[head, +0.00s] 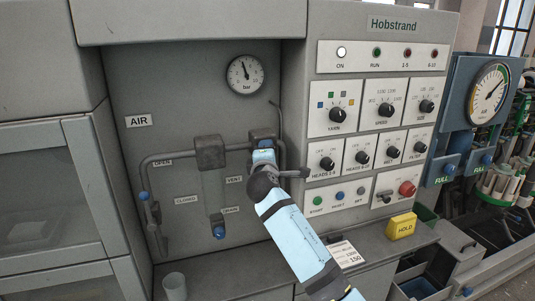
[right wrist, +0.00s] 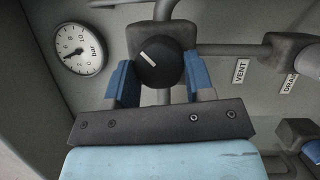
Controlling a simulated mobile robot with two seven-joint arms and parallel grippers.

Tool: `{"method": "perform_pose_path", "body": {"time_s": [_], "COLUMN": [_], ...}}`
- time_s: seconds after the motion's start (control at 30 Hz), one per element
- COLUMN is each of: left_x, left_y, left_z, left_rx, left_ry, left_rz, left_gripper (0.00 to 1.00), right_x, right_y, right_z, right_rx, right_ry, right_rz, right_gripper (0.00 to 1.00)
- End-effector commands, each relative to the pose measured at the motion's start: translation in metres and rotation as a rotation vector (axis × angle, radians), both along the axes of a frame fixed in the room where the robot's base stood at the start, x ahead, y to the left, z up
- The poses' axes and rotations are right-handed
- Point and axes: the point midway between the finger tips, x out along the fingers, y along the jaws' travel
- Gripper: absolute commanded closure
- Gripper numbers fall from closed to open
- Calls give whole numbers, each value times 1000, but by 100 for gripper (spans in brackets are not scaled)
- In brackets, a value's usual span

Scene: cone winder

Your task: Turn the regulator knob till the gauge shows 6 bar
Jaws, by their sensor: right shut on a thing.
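The pressure gauge (head: 245,75), a round white dial marked bar, is on the grey panel. Its needle points nearly straight up, slightly left; the exact value is too small to read. The gauge also shows rotated in the right wrist view (right wrist: 79,48). The regulator knob (right wrist: 160,68), black and round with a white line, sits between the blue fingers of my right gripper (right wrist: 160,82), which is shut on it. In the head view my right gripper (head: 264,158) covers the knob. My left gripper is not in view.
Grey pipes with a valve block (head: 210,152) run left of my right gripper. A control panel (head: 376,57) with several selector knobs stands right of it. A yellow HOLD block (head: 401,226) and a cup (head: 175,286) stand on the ledge below.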

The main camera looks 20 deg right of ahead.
Motion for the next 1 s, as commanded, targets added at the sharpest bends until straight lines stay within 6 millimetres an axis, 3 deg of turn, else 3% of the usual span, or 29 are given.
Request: {"method": "perform_pose_path", "body": {"time_s": [0.5, 1.0], "left_x": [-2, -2], "left_y": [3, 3], "left_z": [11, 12], "left_rx": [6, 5], "left_ry": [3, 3], "left_rz": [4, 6], "left_gripper": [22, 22], "right_x": [0, 0], "right_y": [0, 0], "right_z": [3, 2], "right_rx": [296, 332], "right_ry": [11, 12], "right_rz": [0, -1], "right_gripper": [75, 75]}}
